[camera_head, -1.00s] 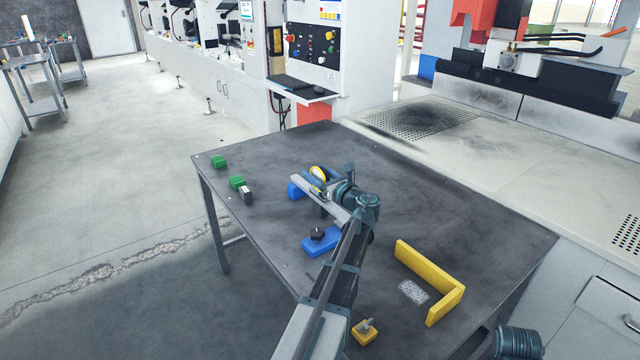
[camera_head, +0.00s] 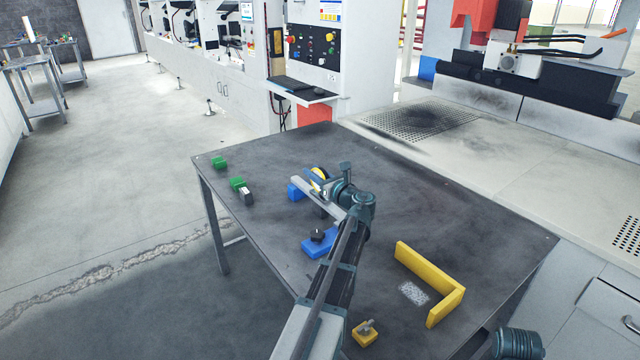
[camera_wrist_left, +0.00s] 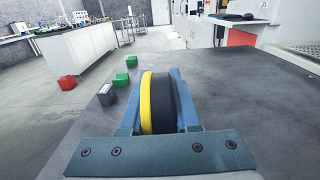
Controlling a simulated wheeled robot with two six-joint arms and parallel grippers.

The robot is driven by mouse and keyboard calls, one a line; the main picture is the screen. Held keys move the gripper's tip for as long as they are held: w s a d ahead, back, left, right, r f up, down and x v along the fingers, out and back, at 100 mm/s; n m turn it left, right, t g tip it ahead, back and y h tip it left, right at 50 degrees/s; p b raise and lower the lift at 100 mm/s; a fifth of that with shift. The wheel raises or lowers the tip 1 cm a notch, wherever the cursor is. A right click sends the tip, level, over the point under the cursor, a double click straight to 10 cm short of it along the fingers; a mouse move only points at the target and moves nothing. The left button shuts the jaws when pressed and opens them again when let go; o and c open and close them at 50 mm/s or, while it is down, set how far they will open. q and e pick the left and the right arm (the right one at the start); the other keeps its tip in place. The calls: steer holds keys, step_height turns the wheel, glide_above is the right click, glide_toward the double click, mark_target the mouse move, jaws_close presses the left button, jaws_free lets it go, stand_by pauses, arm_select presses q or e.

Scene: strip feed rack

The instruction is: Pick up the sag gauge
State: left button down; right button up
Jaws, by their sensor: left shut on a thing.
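The yellow-and-black disc, which I take for the sag gauge, stands on edge in the left wrist view (camera_wrist_left: 157,105). The blue-grey fingers of my left gripper (camera_wrist_left: 160,88) are on both sides of it, shut on it. In the head view the disc (camera_head: 318,176) shows only partly, behind my left gripper (camera_head: 325,178), over the table's middle. I cannot tell whether it touches the table.
A grey bar (camera_head: 322,197) runs beside the gripper, near a blue block (camera_head: 295,192) and a blue base with a black knob (camera_head: 321,243). Green blocks (camera_head: 238,183) stand left. A yellow L-shaped fence (camera_head: 430,272) and a small yellow block (camera_head: 364,334) are nearer. The table's right is clear.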

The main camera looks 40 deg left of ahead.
arm_select(q)
steer(key=shift+r+p, duration=0.75)
steer(key=shift+r, duration=0.05)
steer(key=r+p, duration=0.2)
steer(key=shift+s+r+p, duration=0.25)
steer(key=shift+s+p, duration=0.05)
steer(key=s, duration=1.5)
steer(key=shift+s+r+p, duration=0.2)
steer(key=shift+r+p, duration=0.25)
steer(key=shift+d+r, duration=0.1)
step_height(320, 180, up, 7)
steer(key=p, duration=0.7)
step_height(320, 180, up, 12)
steer(key=p, duration=1.1)
steer(key=shift+p, duration=0.4)
